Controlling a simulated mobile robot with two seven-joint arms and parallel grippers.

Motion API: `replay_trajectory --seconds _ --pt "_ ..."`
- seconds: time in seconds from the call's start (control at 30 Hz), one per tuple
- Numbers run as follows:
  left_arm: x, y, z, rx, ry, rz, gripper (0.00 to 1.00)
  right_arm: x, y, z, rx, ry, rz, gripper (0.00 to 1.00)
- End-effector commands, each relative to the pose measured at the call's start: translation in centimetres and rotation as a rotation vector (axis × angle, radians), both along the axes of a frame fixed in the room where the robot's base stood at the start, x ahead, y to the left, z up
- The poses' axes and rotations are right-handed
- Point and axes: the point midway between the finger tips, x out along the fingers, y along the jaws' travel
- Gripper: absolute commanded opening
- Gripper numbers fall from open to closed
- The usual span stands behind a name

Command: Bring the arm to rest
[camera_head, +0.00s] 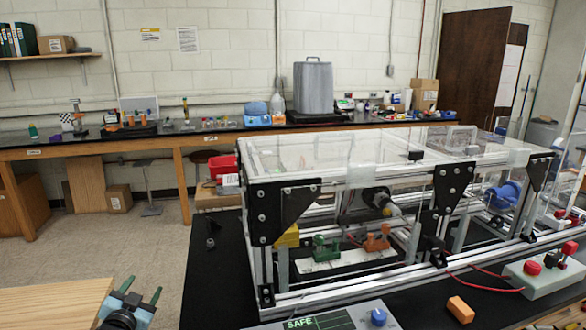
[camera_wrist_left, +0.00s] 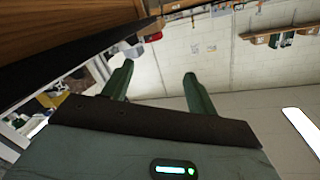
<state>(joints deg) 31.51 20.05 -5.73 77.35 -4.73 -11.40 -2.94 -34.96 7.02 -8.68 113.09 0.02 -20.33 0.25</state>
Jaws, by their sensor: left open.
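My left gripper (camera_head: 141,291) shows at the bottom left of the head view, beside the black bench and near a light wooden top. Its two green fingers stand apart with nothing between them. In the left wrist view the same gripper (camera_wrist_left: 156,85) is open and empty, with a wall and floor beyond the fingers. The extrusion frame (camera_head: 330,290) with clear panels stands on the black bench to the right, apart from the gripper. My right gripper is not in view.
The black bench (camera_head: 212,270) holds an orange block (camera_head: 460,309), a control box with red knobs (camera_head: 545,275) and a display reading SAFE (camera_head: 318,322). A light wooden surface (camera_head: 55,305) lies at the lower left. Open floor (camera_head: 140,240) lies beyond the gripper.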

Motion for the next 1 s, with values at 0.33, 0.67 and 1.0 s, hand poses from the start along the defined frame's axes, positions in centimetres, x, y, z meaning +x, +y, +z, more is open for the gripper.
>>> replay_trajectory --seconds 0.33,0.67,1.0 --pt "-4.5 -1.9 -7.9 -0.164 0.211 0.032 0.58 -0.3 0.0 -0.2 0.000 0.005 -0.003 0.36" --pt "-16.2 -7.9 -17.4 -0.229 0.373 -0.029 0.58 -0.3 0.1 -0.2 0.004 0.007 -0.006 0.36" --pt "-34.3 -14.6 -23.6 -0.356 0.584 -0.058 0.58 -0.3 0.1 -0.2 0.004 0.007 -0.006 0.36"
